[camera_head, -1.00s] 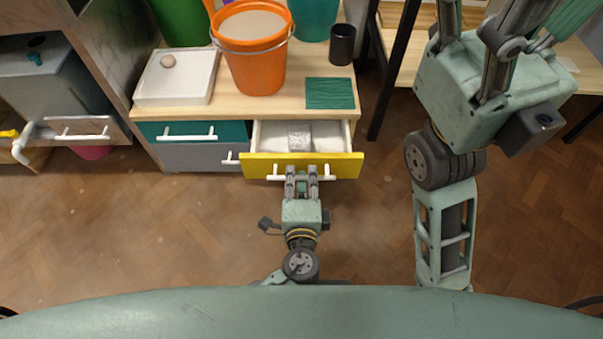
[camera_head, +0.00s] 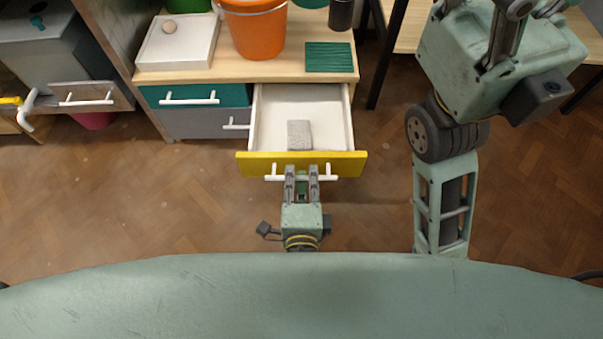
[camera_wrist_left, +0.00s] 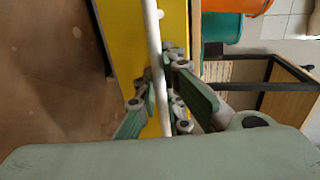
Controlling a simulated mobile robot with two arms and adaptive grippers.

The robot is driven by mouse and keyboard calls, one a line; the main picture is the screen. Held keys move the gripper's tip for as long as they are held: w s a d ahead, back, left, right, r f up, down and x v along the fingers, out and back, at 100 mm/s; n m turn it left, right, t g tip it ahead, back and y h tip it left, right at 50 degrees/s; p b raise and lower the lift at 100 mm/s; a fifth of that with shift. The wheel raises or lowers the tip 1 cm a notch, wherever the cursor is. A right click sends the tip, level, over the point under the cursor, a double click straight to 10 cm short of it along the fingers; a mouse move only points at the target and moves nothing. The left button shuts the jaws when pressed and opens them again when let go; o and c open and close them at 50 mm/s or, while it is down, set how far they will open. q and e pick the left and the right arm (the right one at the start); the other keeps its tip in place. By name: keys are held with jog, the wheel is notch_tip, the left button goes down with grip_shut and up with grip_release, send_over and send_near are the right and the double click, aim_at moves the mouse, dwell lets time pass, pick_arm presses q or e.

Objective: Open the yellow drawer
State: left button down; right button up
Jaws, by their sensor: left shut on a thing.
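The yellow drawer (camera_head: 347,164) is pulled well out of the wooden cabinet, and its white inside shows. A grey speckled block (camera_head: 300,134) lies in it near the front. A white bar handle (camera_head: 273,172) runs along the yellow front. My left gripper (camera_head: 302,172) is shut on this handle. In the left wrist view the white handle (camera_wrist_left: 152,40) passes between the fingers (camera_wrist_left: 163,92), with the yellow front (camera_wrist_left: 125,45) behind. My right arm is at the right of the head view, and its fingertips are out of frame.
A teal drawer (camera_head: 229,96) and a grey drawer (camera_head: 190,124) are closed at the left. On the top stand a white tray (camera_head: 150,57), an orange bucket (camera_head: 256,33), a green ribbed mat (camera_head: 328,57) and a black cup (camera_head: 341,14). The floor (camera_head: 150,200) in front is clear.

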pick_arm(q)
jog(key=c, duration=1.8)
grip_release()
jog(key=shift+c, duration=0.2)
jog(key=shift+s, duration=0.1)
jog(key=s+r, duration=0.2)
jog(key=s, duration=0.9)
jog(key=shift+s+r, duration=0.15)
jog(key=shift+s, duration=0.15)
jog(key=shift+w, duration=0.1)
